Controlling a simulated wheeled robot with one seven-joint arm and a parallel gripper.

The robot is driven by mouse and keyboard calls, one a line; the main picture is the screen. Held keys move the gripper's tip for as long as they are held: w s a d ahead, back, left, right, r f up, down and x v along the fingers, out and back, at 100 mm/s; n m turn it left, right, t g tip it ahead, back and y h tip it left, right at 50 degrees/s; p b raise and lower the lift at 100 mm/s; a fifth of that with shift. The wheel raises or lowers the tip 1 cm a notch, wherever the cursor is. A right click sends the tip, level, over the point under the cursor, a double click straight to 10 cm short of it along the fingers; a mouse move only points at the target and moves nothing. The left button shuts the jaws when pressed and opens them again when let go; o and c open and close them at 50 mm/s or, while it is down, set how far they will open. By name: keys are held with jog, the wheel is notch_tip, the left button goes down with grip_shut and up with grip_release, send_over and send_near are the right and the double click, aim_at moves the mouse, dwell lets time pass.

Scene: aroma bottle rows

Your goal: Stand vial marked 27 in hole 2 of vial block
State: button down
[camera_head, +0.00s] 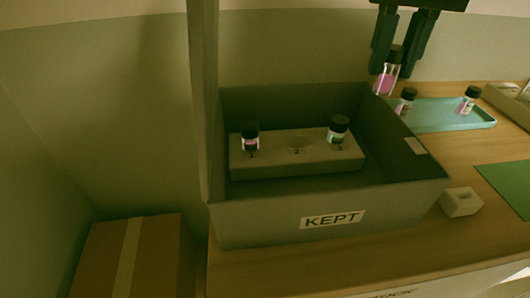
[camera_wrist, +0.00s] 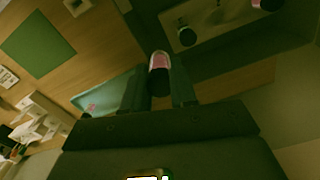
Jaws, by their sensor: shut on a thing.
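My gripper (camera_head: 400,45) is at the top right of the head view, shut on a dark-capped vial (camera_head: 386,82) with pink contents. It holds the vial upright above the right back corner of the box marked KEPT. The held vial (camera_wrist: 159,62) also shows between the fingers in the wrist view; I cannot read its number. The vial block (camera_head: 297,170) stands inside the box, with marks 1, 2 and 3. A pink vial (camera_head: 250,136) stands at 1 and a green-labelled vial (camera_head: 338,129) at 3. The middle place, 2, looks empty.
The KEPT box (camera_head: 270,222) has high walls around the block. A teal tray (camera_head: 440,122) to its right holds two vials, one left (camera_head: 406,101) and one right (camera_head: 468,101). A small pale block (camera_head: 461,202) and a green mat (camera_head: 508,182) lie on the table.

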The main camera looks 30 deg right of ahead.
jog(key=w+a+f, duration=0.1)
jog(key=a+f, duration=0.1)
jog(key=a, duration=0.1)
jog(key=w+a+f+p, duration=0.1)
jog(key=w+a+f, duration=0.1)
jog(key=a, duration=0.1)
jog(key=w+a+f, duration=0.2)
jog(key=a, duration=0.1)
jog(key=shift+a+f+p, duration=0.3)
jog(key=shift+a, duration=0.1)
notch_tip(320, 180, down, 4)
jog(key=shift+r, duration=0.15)
jog(key=shift+w+f, duration=0.1)
jog(key=shift+f, duration=0.1)
jog(key=shift+f, duration=0.2)
jog(key=c, duration=0.9)
grip_release()
jog(key=shift+r, duration=0.1)
jog(key=shift+r, duration=0.1)
jog(key=shift+r+p, duration=0.2)
jog(key=shift+p, duration=0.25)
notch_tip(320, 180, up, 12)
jog(key=b, duration=0.1)
jog(key=shift+f, duration=0.15)
